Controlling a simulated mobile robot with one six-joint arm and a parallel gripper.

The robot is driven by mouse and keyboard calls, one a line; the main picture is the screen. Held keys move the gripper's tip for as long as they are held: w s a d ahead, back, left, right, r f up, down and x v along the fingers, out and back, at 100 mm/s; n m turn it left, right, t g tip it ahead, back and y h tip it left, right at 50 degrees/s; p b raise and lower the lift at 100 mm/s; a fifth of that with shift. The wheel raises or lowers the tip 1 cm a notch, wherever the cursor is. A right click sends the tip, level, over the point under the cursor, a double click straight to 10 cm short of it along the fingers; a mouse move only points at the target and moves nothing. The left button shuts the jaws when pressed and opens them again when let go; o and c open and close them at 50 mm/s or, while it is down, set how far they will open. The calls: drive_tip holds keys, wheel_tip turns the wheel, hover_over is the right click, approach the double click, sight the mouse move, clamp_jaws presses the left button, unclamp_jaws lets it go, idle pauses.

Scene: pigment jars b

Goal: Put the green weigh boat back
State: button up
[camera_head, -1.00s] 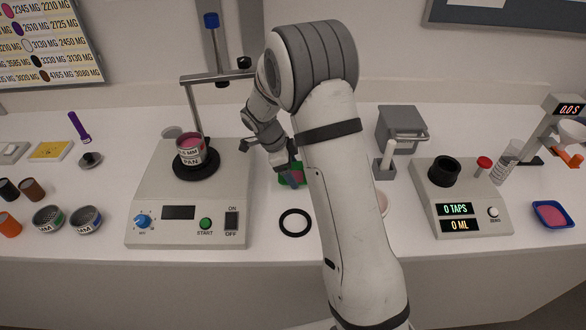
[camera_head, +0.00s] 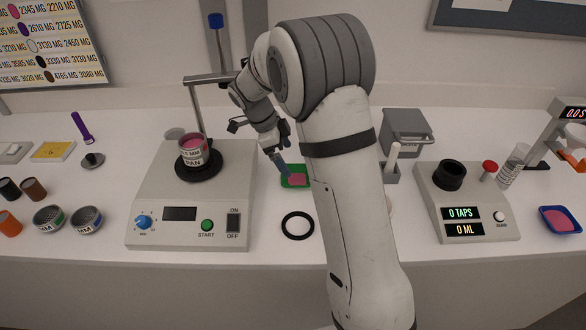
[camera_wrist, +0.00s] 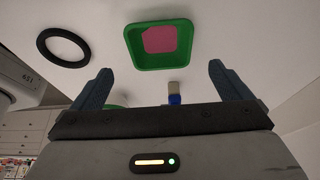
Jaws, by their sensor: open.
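The green weigh boat (camera_head: 296,184) sits on the white bench between the stirrer-like device and my arm, with pink material in it. In the wrist view the green weigh boat (camera_wrist: 146,61) shows whole, beyond the fingertips and a little left of the middle between them. My gripper (camera_head: 279,160) is just behind and above the boat in the head view. In the wrist view my gripper (camera_wrist: 160,80) has its two blue fingers wide apart with nothing between them. The fingers appear apart from the boat.
A black ring (camera_head: 298,226) lies in front of the boat. The balance-like device with a pan jar (camera_head: 193,150) stands left, the tap counter (camera_head: 463,205) right. A blue boat with pink material (camera_head: 560,219) lies far right. A grey box (camera_head: 405,128) stands behind my arm.

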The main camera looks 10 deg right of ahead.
drive_tip(key=s+d+r+n+t+y, duration=0.1)
drive_tip(key=s+d+r+n+y, duration=0.1)
drive_tip(key=s+r+n, duration=0.85)
drive_tip(key=s+d+f+n+t+y, duration=0.1)
drive_tip(key=s+d+n+t+y, duration=0.1)
drive_tip(key=s+n, duration=0.7)
drive_tip(key=s, duration=0.8)
drive_tip(key=shift+n+t+y, duration=0.3)
drive_tip(key=shift+n+t, duration=0.05)
drive_tip(key=shift+t, duration=0.05)
